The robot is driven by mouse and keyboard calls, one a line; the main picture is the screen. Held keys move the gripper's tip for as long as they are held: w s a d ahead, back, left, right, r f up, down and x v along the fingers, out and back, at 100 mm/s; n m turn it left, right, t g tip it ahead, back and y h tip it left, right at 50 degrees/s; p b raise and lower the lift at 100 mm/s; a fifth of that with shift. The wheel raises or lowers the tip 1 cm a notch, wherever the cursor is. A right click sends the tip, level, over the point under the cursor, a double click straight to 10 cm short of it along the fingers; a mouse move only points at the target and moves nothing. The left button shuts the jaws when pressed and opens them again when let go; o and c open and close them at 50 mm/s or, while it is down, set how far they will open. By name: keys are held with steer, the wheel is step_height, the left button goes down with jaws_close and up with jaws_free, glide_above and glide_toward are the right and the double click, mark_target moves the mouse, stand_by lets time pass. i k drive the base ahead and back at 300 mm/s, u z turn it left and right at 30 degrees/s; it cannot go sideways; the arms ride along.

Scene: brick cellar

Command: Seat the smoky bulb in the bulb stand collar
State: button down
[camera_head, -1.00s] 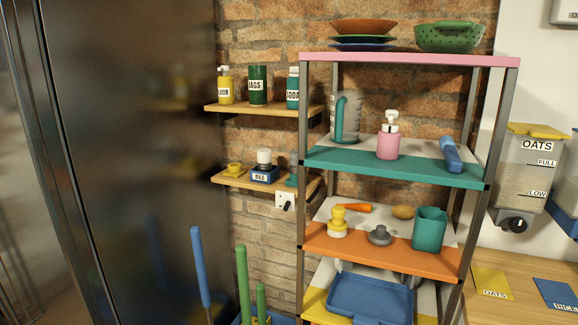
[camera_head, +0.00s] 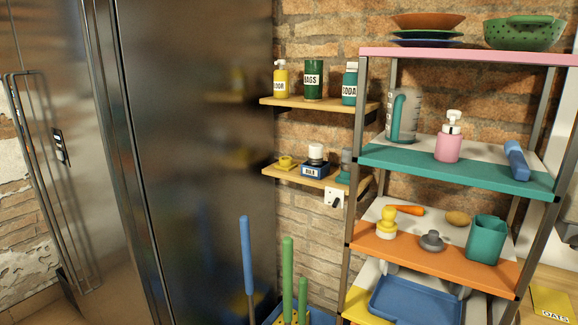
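On the lower wall shelf stands a small blue block (camera_head: 314,171) with a white label. The label is too small to read surely, but it may say BULB, so this may be the bulb stand. A white rounded piece with a dark band (camera_head: 316,153) sits upright on top of it. I cannot tell whether that is a bulb or part of the stand. I cannot pick out a smoky bulb for certain. My gripper is not in view.
The lower wall shelf (camera_head: 330,183) also holds a yellow ring-like piece (camera_head: 286,162) and a teal item (camera_head: 346,162) partly behind the rack post. A loaded rack (camera_head: 400,245) stands at right, a tall dark metal cabinet (camera_head: 195,130) at left. Upright blue (camera_head: 246,255) and green handles (camera_head: 288,265) stand below.

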mark_target(285, 164)
steer(key=u, duration=4.15)
steer(key=i, duration=0.1)
steer(key=z, duration=2.9)
steer(key=i, duration=0.6)
steer(key=u, duration=0.15)
steer(key=k, duration=0.15)
steer(key=u, duration=0.55)
